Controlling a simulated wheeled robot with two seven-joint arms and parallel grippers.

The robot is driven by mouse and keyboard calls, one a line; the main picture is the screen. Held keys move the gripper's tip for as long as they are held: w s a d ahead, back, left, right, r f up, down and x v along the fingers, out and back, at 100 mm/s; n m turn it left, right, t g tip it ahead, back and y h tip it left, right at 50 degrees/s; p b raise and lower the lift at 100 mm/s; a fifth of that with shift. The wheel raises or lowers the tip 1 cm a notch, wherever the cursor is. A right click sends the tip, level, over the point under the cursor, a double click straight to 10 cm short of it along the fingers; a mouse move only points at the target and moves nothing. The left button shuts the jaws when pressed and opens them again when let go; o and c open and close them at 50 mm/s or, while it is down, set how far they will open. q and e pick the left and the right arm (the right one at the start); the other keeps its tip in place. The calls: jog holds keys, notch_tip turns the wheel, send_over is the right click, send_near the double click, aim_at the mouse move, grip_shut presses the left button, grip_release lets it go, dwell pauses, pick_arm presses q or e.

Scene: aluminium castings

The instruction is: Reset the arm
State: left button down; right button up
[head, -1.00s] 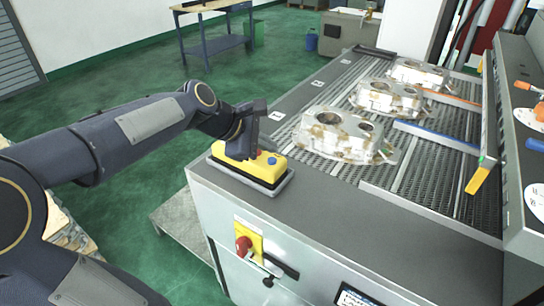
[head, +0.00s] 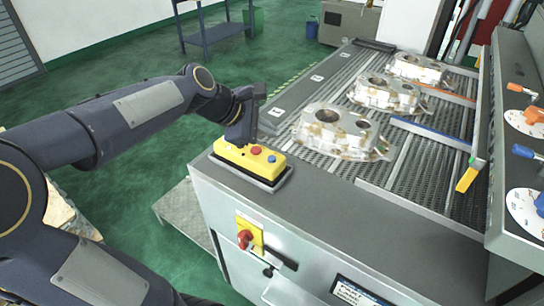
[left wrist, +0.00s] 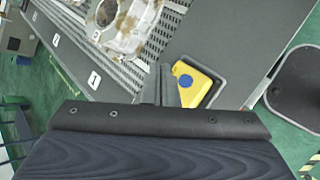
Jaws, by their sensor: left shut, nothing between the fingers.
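My left arm comes in from the left in the head view. My left gripper (head: 240,132) is shut and empty, just above and behind the yellow button box (head: 262,163) with its red and blue buttons. The box sits in a dark tray on the near left corner of the machine. In the left wrist view the shut fingers (left wrist: 164,88) show beside the yellow box (left wrist: 197,85) and its blue button, and they hide part of it. I cannot tell whether the fingertips touch the box. My right gripper is not in view.
Several pale, brown-stained castings, the nearest one (head: 340,132) largest, lie on the mesh conveyor (head: 405,160). A red rotary switch (head: 245,238) is on the machine's front. A control panel (head: 520,160) stands at the right. Green floor (head: 130,215) is open at the left.

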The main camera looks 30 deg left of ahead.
pick_arm(q)
jog(key=s+d+f+m, duration=0.2)
jog(key=s+f+m, duration=0.1)
jog(key=s+m, duration=0.3)
jog(key=s+d+f+m+g, duration=0.1)
jog(key=s+d+f+m, duration=0.2)
jog(key=s+m, duration=0.4)
jog(key=s+d+f+m+g, duration=0.1)
jog(key=s+d+f+m, duration=0.2)
jog(key=s+m, duration=0.3)
jog(key=shift+s+f+y+b, duration=0.35)
jog(key=shift+s+f, duration=0.25)
jog(key=shift+s, duration=0.45)
